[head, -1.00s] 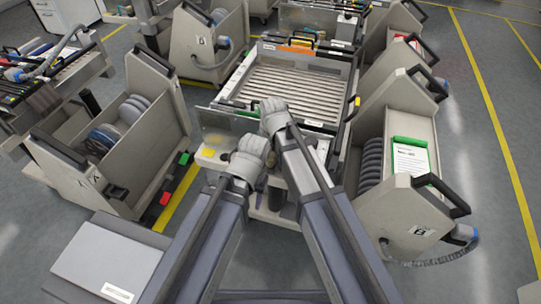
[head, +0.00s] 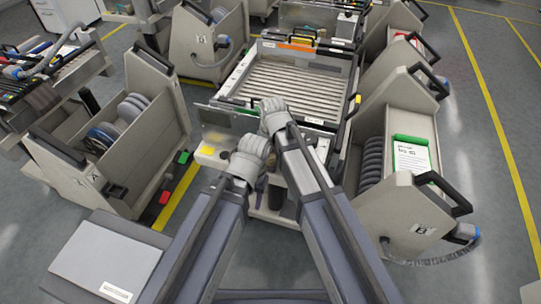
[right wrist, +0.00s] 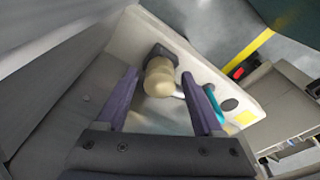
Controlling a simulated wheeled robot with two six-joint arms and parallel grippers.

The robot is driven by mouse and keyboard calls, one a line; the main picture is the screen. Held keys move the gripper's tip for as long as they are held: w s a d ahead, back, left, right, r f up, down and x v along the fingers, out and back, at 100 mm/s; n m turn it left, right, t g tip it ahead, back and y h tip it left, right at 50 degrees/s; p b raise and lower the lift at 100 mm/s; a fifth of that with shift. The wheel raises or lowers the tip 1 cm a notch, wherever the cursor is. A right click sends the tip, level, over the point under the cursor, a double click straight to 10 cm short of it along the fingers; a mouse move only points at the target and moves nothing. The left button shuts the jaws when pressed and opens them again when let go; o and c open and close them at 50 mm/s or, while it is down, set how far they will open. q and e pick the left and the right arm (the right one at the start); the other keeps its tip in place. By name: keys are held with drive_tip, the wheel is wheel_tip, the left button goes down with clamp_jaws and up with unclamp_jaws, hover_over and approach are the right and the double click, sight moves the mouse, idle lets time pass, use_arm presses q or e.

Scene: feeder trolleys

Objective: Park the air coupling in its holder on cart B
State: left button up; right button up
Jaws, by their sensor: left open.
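The cart B (head: 423,245) stands at the front right with a letter plate on its end panel, which reads like B. An air coupling (head: 462,232) with a blue collar sits at that panel's right side, with a grey corrugated hose. I cannot tell whether it is seated in a holder. My left gripper (head: 246,165) is at the dock front in the middle, far left of the coupling; its fingers are mostly hidden. My right gripper (head: 273,113) is beside it; in the right wrist view its fingers (right wrist: 161,76) are apart around a beige knob (right wrist: 160,78).
A roller-topped station (head: 290,85) stands ahead of my arms. Cart A (head: 90,185) is at left with reels inside. Another cart (head: 203,50) with a hose and coupling stands at the back left. Yellow floor lines and free floor (head: 480,150) lie at right.

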drive_tip(key=shift+o, duration=0.5)
drive_tip(key=shift+r, duration=0.1)
drive_tip(key=r+p, duration=0.5)
drive_tip(key=s+r+p, duration=0.1)
drive_tip(key=r+p, duration=0.1)
drive_tip(key=p, duration=0.1)
drive_tip(key=shift+d+r, duration=0.1)
drive_tip(key=shift+r, duration=0.2)
